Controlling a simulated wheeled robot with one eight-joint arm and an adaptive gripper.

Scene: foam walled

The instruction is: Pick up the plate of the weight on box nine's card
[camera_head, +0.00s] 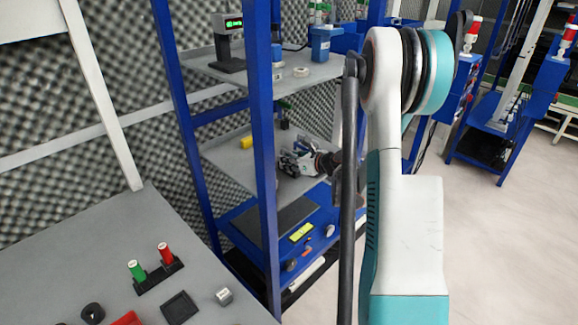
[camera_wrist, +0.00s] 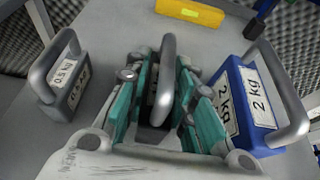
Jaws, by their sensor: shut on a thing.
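My gripper (camera_wrist: 163,100) is shut on a weight (camera_wrist: 166,62) with a grey looped handle, which rises between its teal fingers. The label on this weight is mostly hidden, so I cannot read it. To the left stands a grey weight marked 0.5 kg (camera_wrist: 66,82). To the right stands a blue weight marked 2 kg (camera_wrist: 246,108). In the head view my gripper (camera_head: 297,164) is low over the middle shelf (camera_head: 233,173) of the blue rack. I cannot tell whether the held weight touches the shelf. Box nine's card is not recognisable.
Blue rack posts (camera_head: 262,130) stand close to my arm. A grey table (camera_head: 60,262) at lower left carries a green and a red cylinder (camera_head: 166,253) in a black holder.

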